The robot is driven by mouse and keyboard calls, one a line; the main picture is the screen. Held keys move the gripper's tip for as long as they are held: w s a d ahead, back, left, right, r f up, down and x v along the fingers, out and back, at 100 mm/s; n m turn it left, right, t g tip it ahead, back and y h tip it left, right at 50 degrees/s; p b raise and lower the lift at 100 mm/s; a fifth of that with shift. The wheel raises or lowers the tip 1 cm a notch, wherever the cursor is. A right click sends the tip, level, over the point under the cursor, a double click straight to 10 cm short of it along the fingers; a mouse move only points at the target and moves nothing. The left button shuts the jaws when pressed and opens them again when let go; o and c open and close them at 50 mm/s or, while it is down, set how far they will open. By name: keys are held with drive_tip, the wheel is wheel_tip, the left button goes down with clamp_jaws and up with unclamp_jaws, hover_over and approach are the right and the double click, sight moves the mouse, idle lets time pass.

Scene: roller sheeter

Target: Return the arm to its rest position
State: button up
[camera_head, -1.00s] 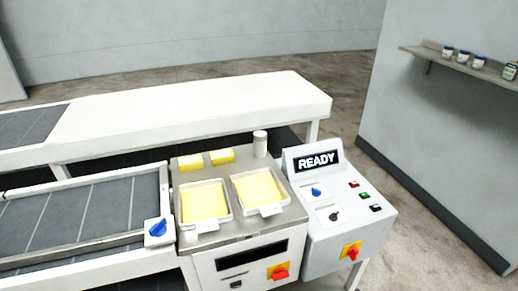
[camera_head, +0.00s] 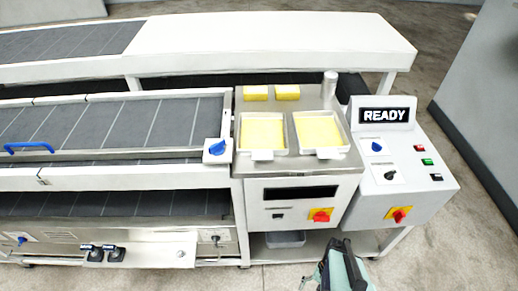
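A black and teal shape (camera_head: 345,268) shows at the bottom edge, right of centre.
A worktop holds two white trays with yellow sheets, the left tray (camera_head: 262,156) and the right tray (camera_head: 323,153). A long white table (camera_head: 270,42) spans the back. Floor at right is clear.

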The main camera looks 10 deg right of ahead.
drive_tip(key=s+a+n+g+h, duration=0.2)
drive_tip(key=a+n+h, duration=0.2)
drive_tip(key=a+n, duration=0.2)
drive_tip(key=shift+a+n+b, duration=0.35)
drive_tip(key=shift+a+n, duration=0.05)
drive_tip(key=shift+a, duration=0.6)
